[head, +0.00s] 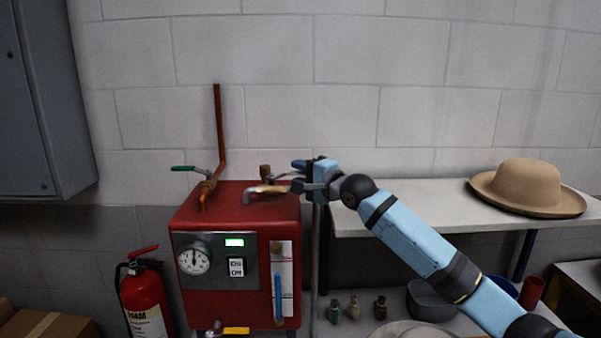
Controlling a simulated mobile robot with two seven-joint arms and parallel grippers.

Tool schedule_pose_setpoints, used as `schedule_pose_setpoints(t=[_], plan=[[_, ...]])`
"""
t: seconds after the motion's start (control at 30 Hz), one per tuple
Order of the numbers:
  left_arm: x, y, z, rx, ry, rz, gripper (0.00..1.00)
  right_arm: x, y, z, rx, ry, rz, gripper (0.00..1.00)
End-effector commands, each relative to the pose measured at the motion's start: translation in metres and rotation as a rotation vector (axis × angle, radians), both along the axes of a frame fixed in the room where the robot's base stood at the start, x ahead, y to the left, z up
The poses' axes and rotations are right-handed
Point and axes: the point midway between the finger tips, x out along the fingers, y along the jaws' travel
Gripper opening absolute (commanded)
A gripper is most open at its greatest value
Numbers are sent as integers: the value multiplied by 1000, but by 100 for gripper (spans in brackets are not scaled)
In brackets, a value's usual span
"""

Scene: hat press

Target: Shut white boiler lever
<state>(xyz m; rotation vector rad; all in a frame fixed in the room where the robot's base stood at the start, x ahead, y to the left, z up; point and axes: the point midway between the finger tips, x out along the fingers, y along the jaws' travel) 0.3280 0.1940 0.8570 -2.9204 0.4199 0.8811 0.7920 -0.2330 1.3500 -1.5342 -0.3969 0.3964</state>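The red boiler (240,212) stands at the centre left against the wall. On its top, a brass valve with a bent spout (262,190) sits near the right side. A pale lever (284,177) runs from this valve towards my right gripper (297,178); it looks whitish-grey and its far end is hidden by the gripper. My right gripper points left, just above the boiler's right top edge, at the lever. Whether its fingers touch or hold the lever is too small to tell. My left gripper is out of view.
A green lever (184,168) sits on the copper pipe (219,125) at the boiler's left. A yellow lever (236,330) is below the boiler. A fire extinguisher (144,300) stands left. A tan hat (527,187) rests on the white shelf (420,200) at right.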

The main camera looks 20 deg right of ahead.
Motion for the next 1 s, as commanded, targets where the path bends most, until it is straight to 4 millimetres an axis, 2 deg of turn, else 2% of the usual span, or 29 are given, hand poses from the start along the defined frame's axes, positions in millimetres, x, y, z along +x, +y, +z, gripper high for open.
schedule_pose_setpoints(t=[0.23, 0.37, 0.4, 0.73, 1.0], plan=[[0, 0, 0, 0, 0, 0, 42, 0, 0, 0, 0, 0, 0, 34], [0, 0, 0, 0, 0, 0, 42, 0, 0, 0, 0, 0, 0, 4], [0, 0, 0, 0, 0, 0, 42, 0, 0, 0, 0, 1, 0, 0], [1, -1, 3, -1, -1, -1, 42, 0, 1, 0, 0, 1, -12, 0], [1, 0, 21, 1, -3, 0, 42, 1, 1, 2, 6, 3, -108, 0]])
